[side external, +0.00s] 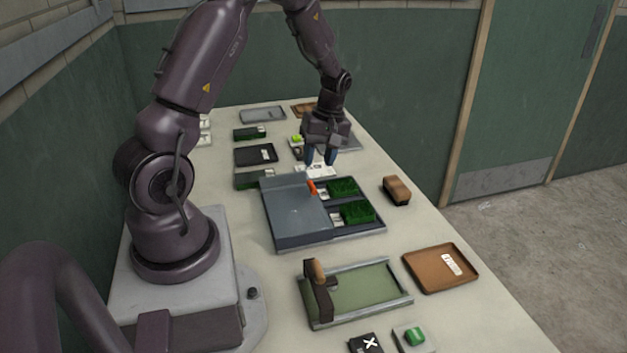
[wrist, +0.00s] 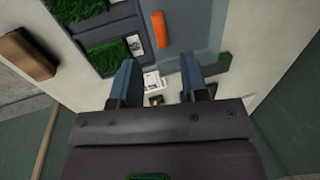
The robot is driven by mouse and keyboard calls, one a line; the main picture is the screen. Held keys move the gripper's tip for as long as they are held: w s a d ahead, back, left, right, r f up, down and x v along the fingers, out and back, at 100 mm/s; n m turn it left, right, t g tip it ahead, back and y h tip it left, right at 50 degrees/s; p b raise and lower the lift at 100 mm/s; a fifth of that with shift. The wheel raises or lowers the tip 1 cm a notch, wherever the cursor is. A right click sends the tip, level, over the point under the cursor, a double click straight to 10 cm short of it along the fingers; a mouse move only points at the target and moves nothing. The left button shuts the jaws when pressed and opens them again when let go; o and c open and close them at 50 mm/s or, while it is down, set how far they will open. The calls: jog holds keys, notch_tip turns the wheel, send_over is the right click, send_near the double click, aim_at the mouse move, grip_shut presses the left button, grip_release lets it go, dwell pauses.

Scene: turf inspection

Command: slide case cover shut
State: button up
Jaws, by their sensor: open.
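The case (side external: 350,232) lies on the table with its grey-blue sliding cover (side external: 295,212) over its left part. The right part is open and shows two green turf samples (side external: 357,212) in compartments; they also show in the wrist view (wrist: 108,57). An orange handle (side external: 312,187) stands on the cover near its right edge; it also shows in the wrist view (wrist: 159,30). My gripper (side external: 321,158) is open and empty, above the table just beyond the case's far edge. In the wrist view its blue fingers (wrist: 160,80) point toward the case, apart from the handle.
A brown block (side external: 397,190) lies right of the case. A green board with a wooden-handled bar (side external: 355,290) and a brown tray (side external: 441,268) are nearer the camera. White cards (wrist: 153,82) lie below the fingers. Several trays and boxes (side external: 255,154) fill the far table.

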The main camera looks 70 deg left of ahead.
aim_at(312, 185)
jog(key=f, duration=0.3)
jog(key=s+f, duration=0.1)
jog(key=f, duration=0.2)
jog(key=shift+s+f, duration=0.15)
jog(key=shift+f, duration=0.1)
grip_shut()
